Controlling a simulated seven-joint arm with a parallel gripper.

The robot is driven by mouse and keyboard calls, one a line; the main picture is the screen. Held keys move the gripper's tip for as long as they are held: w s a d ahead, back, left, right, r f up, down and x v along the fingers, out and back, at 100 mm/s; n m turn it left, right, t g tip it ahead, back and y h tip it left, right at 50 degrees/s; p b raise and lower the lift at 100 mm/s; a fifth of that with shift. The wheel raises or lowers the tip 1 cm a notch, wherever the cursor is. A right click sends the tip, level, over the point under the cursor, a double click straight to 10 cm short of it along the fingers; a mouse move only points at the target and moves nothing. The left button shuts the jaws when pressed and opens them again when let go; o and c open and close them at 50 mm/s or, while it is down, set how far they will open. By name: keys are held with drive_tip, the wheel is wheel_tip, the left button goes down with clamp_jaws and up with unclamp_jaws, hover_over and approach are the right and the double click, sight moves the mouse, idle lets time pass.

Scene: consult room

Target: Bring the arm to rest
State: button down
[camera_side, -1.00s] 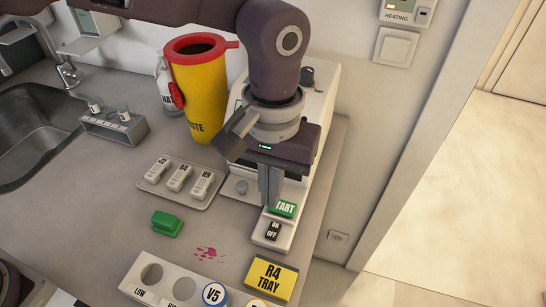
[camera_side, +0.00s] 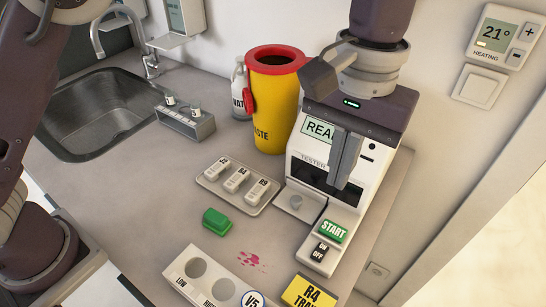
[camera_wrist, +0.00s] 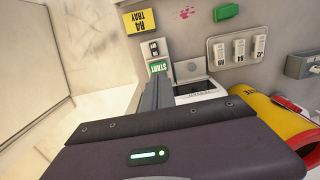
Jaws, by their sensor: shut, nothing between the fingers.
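My gripper (camera_side: 341,182) hangs pointing down in front of the white tester (camera_side: 377,160), its fingers together with nothing between them. The fingertips are above the tester's green START button (camera_side: 333,231) and apart from it. The tester's screen is partly hidden behind my gripper and shows "REA". A black ON/OFF switch (camera_side: 320,253) sits below START. In the wrist view my gripper (camera_wrist: 155,82) shows as two dark fingers side by side, with START (camera_wrist: 158,67) just past their tips.
A yellow waste bin (camera_side: 274,110) with a red rim stands left of the tester. A tray (camera_side: 254,209) holds three white cassettes. A green block (camera_side: 215,221), a pink spill (camera_side: 254,258), a labelled rack (camera_side: 187,284) and a yellow R4 TRAY block (camera_side: 309,292) lie nearer the front. A sink (camera_side: 100,115) is at left.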

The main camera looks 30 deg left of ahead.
drive_tip(key=s+a+r+t+h, duration=0.1)
drive_tip(key=s+a+r, duration=0.1)
drive_tip(key=a+r, duration=0.5)
drive_tip(key=s+a+r+t, duration=0.1)
drive_tip(key=a+r+t, duration=0.15)
drive_tip(key=a, duration=0.85)
drive_tip(key=s+a+f+t+y, duration=0.1)
drive_tip(key=s+a+f, duration=0.5)
drive_tip(key=s+a, duration=0.6)
drive_tip(key=shift+s+t, duration=0.85)
drive_tip(key=shift+s, duration=0.4)
drive_tip(key=shift+r, duration=0.1)
